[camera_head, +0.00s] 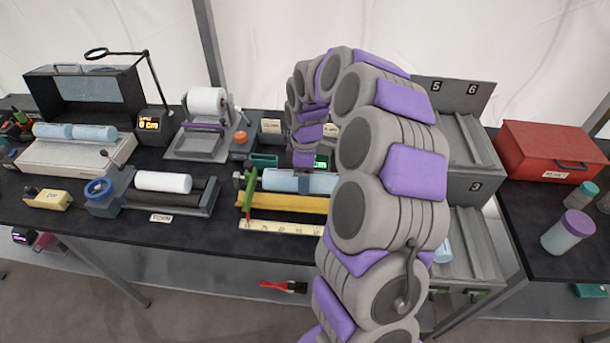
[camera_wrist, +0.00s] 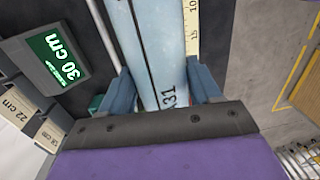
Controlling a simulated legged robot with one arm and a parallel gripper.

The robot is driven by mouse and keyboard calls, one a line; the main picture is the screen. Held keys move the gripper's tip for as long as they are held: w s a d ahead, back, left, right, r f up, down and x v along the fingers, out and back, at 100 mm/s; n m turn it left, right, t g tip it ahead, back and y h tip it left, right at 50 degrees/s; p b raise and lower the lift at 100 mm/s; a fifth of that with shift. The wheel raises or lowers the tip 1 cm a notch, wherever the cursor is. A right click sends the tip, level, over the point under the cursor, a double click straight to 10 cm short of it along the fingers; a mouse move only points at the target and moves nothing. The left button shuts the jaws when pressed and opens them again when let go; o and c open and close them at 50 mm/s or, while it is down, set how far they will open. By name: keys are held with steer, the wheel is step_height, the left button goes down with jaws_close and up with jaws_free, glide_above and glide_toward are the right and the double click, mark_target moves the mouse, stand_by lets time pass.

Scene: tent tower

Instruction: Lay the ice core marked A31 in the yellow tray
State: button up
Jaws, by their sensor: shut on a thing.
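A pale blue ice core (camera_wrist: 155,40) with a dark line along it lies between the jaws in the wrist view. My gripper (camera_wrist: 160,88) is shut on this core, one finger on each side. In the head view the core (camera_head: 278,181) lies level at the bench rig, with my gripper (camera_head: 304,183) over it from above. A long yellow piece (camera_head: 285,203) lies just in front of it; I cannot tell whether this is the yellow tray.
A ruler (camera_head: 270,227) lies along the front of the rig. A green-handled tool (camera_head: 248,195) stands at its left end. A white core (camera_head: 163,182) lies on a rig further left. A grey rack (camera_head: 468,150) and red box (camera_head: 550,151) stand right. A "30 cm" display (camera_wrist: 45,55) is close by.

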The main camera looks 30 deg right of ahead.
steer(key=shift+d+f, duration=0.1)
steer(key=shift+d, duration=0.35)
steer(key=shift+d+f, duration=0.6)
steer(key=shift+d, duration=0.1)
steer(key=shift+d+f, duration=0.1)
steer(key=shift+f, duration=0.2)
steer(key=shift+a+f, duration=0.95)
steer(key=shift+f, duration=0.7)
steer(key=shift+d+f, duration=0.8)
steer(key=shift+f, duration=0.35)
steer(key=shift+a+f, duration=0.4)
steer(key=shift+a, duration=0.25)
steer(key=shift+d, duration=0.1)
